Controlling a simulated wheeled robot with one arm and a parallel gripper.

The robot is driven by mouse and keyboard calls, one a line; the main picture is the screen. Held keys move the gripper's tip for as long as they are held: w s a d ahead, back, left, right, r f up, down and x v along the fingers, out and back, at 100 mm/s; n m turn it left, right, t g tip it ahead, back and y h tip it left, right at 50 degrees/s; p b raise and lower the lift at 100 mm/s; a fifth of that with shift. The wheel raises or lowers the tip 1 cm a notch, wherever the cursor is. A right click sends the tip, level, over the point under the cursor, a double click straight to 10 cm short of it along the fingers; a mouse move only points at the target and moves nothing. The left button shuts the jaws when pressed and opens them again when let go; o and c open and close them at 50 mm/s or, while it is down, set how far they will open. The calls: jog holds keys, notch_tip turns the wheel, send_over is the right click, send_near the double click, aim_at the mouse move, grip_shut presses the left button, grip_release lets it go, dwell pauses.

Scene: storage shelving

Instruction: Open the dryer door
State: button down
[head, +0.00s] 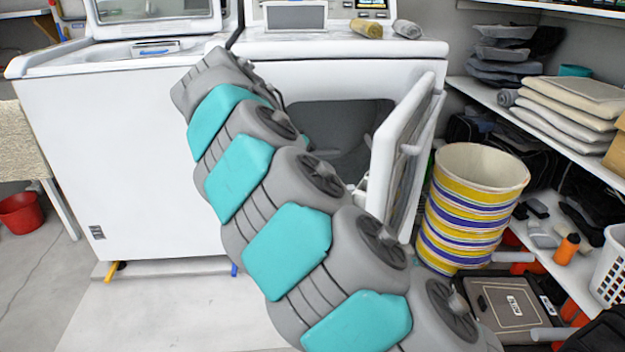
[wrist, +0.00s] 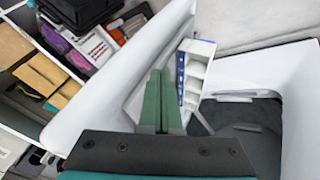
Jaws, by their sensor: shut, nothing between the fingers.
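The white dryer (head: 345,75) stands at the middle, right of a white top-lidded washer. Its door (head: 405,140) is swung open to the right, standing well out from the dark drum opening (head: 345,125). In the wrist view, the door (wrist: 100,95) runs diagonally left of my fingers, and the opening (wrist: 245,115) is at the right. My gripper (wrist: 159,85) has its green fingers shut together and empty, close to the door's inner side. I cannot tell whether they touch it. In the head view, my arm hides the gripper and part of the opening.
A striped bucket (head: 472,205) stands just right of the open door, close to it. Shelves (head: 535,125) with folded cloths and other goods line the right wall. The washer (head: 120,150) is at the left. The floor (head: 160,310) in front of it is clear.

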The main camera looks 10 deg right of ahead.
jog(key=s+d+f, duration=0.2)
jog(key=d+f, duration=0.1)
jog(key=d, duration=0.2)
jog(key=shift+d+p, duration=0.3)
jog(key=shift+d, duration=0.1)
jog(key=shift+s+d, duration=0.1)
jog(key=shift+s, duration=0.1)
